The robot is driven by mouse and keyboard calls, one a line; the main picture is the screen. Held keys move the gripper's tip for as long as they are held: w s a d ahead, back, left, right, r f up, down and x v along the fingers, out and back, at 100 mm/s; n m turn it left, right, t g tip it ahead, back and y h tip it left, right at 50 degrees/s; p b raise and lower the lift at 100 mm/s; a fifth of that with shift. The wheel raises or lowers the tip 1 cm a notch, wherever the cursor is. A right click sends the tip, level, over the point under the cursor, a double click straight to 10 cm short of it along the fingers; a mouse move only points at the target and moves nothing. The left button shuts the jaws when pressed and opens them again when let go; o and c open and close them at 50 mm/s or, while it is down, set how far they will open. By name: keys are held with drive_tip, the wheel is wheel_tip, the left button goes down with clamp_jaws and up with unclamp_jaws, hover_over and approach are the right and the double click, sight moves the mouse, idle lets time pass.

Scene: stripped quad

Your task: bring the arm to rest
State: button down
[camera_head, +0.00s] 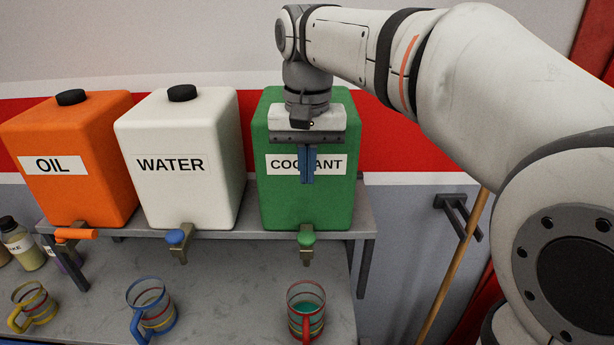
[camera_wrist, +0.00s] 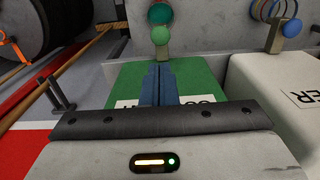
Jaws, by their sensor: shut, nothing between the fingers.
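My arm reaches in from the right in the head view. My gripper (camera_head: 307,181) hangs fingers-down in front of the green COOLANT tank (camera_head: 280,205) and covers part of its label. Its blue fingers are shut together with nothing between them. In the wrist view the closed fingers of my gripper (camera_wrist: 158,98) show against the green tank (camera_wrist: 205,82). I cannot tell whether the fingers touch the tank.
An orange OIL tank (camera_head: 95,190) and a white WATER tank (camera_head: 205,205) share the shelf (camera_head: 335,224). Below stand a yellow mug (camera_head: 35,304), a blue mug (camera_head: 150,306) and a red mug (camera_head: 306,308) holding green liquid. A wooden pole (camera_head: 453,268) leans at right.

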drive_tip(key=s+d+f+t+b, duration=0.1)
drive_tip(key=s+d+f, duration=0.5)
drive_tip(key=f, duration=0.2)
drive_tip(key=s+d+f+t, duration=0.2)
drive_tip(key=s+d+f, duration=0.5)
drive_tip(key=f, duration=0.2)
drive_tip(key=shift+s+n+b, duration=0.15)
drive_tip(key=shift+n+b, duration=0.15)
drive_tip(key=shift+b, duration=0.05)
